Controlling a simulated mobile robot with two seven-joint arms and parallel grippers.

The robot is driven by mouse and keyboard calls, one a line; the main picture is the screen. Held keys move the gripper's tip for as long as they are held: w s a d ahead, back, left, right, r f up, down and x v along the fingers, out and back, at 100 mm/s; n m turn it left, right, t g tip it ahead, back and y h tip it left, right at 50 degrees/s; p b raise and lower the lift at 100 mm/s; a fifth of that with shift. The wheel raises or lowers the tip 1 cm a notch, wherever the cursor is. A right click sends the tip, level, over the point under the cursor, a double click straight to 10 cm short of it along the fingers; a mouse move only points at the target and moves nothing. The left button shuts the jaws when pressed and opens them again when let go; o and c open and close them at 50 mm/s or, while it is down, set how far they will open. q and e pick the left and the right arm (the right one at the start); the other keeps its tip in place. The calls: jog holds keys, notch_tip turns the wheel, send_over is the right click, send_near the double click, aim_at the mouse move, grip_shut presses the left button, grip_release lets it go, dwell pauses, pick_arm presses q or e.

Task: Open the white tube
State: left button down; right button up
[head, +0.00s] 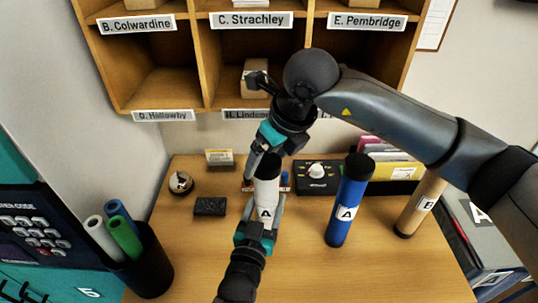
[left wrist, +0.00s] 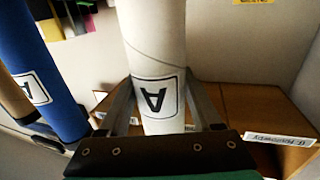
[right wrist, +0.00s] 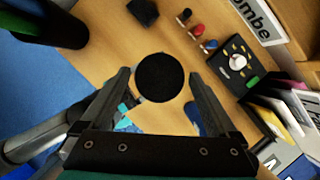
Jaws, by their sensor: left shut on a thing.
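The white tube (head: 265,193) stands roughly upright over the middle of the table, with a black cap (right wrist: 160,78) on top and an "A" label. My left gripper (head: 262,212) is shut on the tube's lower body near the label; its fingers lie on both sides of the tube in the left wrist view (left wrist: 158,110). My right gripper (right wrist: 160,88) points down from above. Its fingers are open on either side of the cap, with visible gaps in the right wrist view. The tube's bottom is hidden behind my left gripper in the head view.
A blue tube (head: 347,205) with a black cap stands close on the right, and a brown tube (head: 420,207) beyond it. A black control box (head: 318,178) and a dark block (head: 210,207) flank the white tube. A bin of rolls (head: 146,262) stands left; shelves (head: 200,65) rise behind.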

aim_at(268, 162)
jog(key=c, duration=1.3)
jog(key=shift+c, duration=0.2)
jog(key=shift+r, duration=0.25)
jog(key=shift+r, duration=0.9)
jog(key=shift+r, duration=0.1)
jog(key=shift+r, duration=1.95)
pick_arm(q)
grip_release()
jog(key=shift+s, duration=0.1)
